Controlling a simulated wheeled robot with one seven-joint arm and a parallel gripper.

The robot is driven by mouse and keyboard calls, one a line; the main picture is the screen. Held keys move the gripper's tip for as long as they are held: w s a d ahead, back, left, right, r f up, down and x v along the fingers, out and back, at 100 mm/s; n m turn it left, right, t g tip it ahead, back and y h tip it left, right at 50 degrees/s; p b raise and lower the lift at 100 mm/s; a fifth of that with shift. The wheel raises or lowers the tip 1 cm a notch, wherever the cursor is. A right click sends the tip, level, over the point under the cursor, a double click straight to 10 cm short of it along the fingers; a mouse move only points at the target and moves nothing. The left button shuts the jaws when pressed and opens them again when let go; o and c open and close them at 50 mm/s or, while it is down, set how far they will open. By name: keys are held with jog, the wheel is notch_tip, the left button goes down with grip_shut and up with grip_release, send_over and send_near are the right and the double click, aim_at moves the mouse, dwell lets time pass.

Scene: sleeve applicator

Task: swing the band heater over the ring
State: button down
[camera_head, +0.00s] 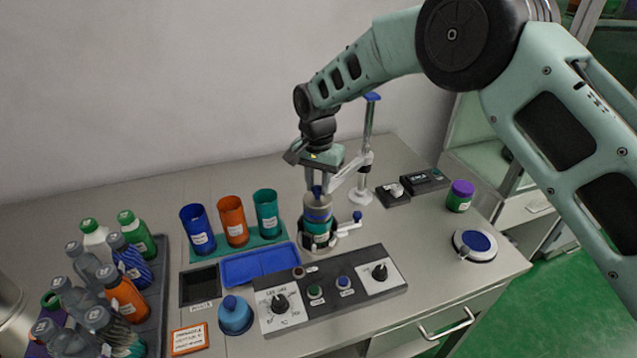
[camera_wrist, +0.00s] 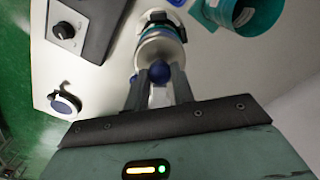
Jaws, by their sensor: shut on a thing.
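My gripper (camera_head: 316,186) points down above the small cylindrical fixture (camera_head: 318,228) in the middle of the bench. In the wrist view, its two fingers (camera_wrist: 160,88) are closed around a small blue ball knob (camera_wrist: 160,72), which sits over the metal cylinder. A pale, ring-like band heater (camera_head: 318,200) shows just under the fingers, seemingly over the fixture. A pale swing arm (camera_head: 346,176) runs from it to the upright post (camera_head: 368,135) behind. The gripper hides part of the band, so I cannot tell how exactly it lines up with the ring.
A control panel (camera_head: 330,290) with knobs and buttons lies in front. Blue, orange and teal cups (camera_head: 233,222) and a blue tray (camera_head: 258,267) stand left. A crowded bottle tray (camera_head: 160,300) is farther left. A purple-lidded jar (camera_head: 459,196) and a round blue-topped device (camera_head: 474,245) stand right.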

jog(key=c, duration=1.2)
grip_release()
jog(key=shift+w+a+r, duration=0.1)
jog(key=shift+w+a, duration=0.1)
notch_tip(320, 180, up, 17)
jog(key=b, duration=0.3)
jog(key=shift+r, duration=0.2)
jog(key=shift+s, duration=0.1)
jog(key=s+d+n+y, duration=0.15)
jog(key=s+n, duration=0.25)
jog(key=s, duration=0.6)
jog(key=s+d+n, duration=0.3)
jog(key=s+n, duration=0.1)
jog(key=s, duration=0.7)
jog(key=s+d+f+n, duration=0.1)
jog(key=s+d+f, duration=0.1)
jog(key=s, duration=0.3)
jog(key=s+d+f+n, duration=0.2)
jog(key=s+d, duration=0.2)
jog(key=s, duration=0.2)
jog(key=s+d+f+n+h, duration=0.1)
jog(key=s+d+f, duration=0.2)
jog(key=s, duration=0.2)
jog(key=shift+s+d+n, duration=0.2)
jog(key=shift+n, duration=0.2)
